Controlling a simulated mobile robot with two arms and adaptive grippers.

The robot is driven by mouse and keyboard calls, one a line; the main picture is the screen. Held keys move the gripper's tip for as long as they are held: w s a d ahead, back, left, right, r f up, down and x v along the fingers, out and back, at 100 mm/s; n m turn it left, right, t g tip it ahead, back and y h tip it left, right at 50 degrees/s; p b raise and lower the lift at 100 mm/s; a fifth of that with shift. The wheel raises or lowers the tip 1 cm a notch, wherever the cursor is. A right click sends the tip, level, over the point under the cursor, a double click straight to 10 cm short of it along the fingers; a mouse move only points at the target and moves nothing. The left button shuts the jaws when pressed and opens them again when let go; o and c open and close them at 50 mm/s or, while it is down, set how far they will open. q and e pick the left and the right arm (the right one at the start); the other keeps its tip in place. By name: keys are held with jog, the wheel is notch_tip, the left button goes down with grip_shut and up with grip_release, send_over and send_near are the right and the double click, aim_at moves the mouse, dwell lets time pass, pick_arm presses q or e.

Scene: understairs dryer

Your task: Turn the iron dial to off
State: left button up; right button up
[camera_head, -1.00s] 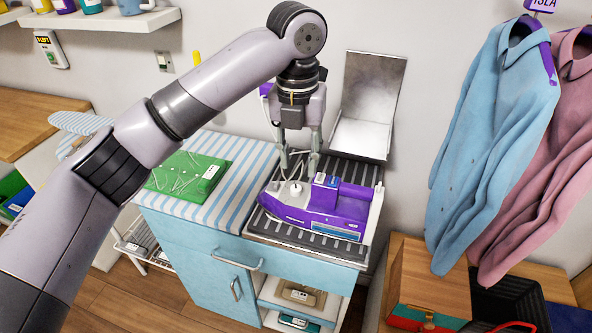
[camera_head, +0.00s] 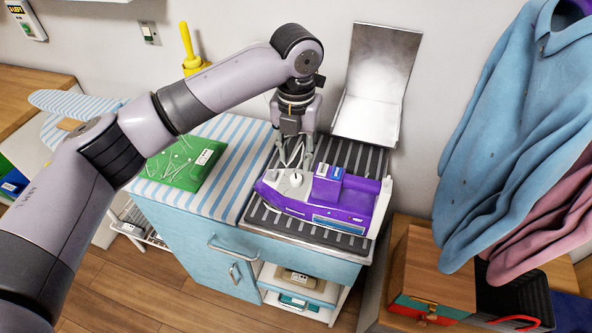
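A purple and white iron (camera_head: 340,202) lies on a dark ribbed rest (camera_head: 262,215) on top of the blue cabinet. Its small white dial (camera_head: 296,179) shows on the light left part of its top. My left gripper (camera_head: 294,161) comes down from above, just behind the dial. Its fingers are apart with nothing seen between them, and I cannot tell whether a fingertip touches the iron. My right gripper is out of view.
A raised metal lid (camera_head: 375,85) stands behind the iron. A striped cloth (camera_head: 226,180) and a green board (camera_head: 183,163) lie to the left. A blue shirt (camera_head: 505,130) hangs at the right. Wooden boxes (camera_head: 430,275) stand below it.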

aim_at(296, 178)
pick_arm(q)
notch_tip(296, 178, down, 6)
jog(key=shift+r, duration=0.15)
jog(key=shift+f, duration=0.5)
grip_shut()
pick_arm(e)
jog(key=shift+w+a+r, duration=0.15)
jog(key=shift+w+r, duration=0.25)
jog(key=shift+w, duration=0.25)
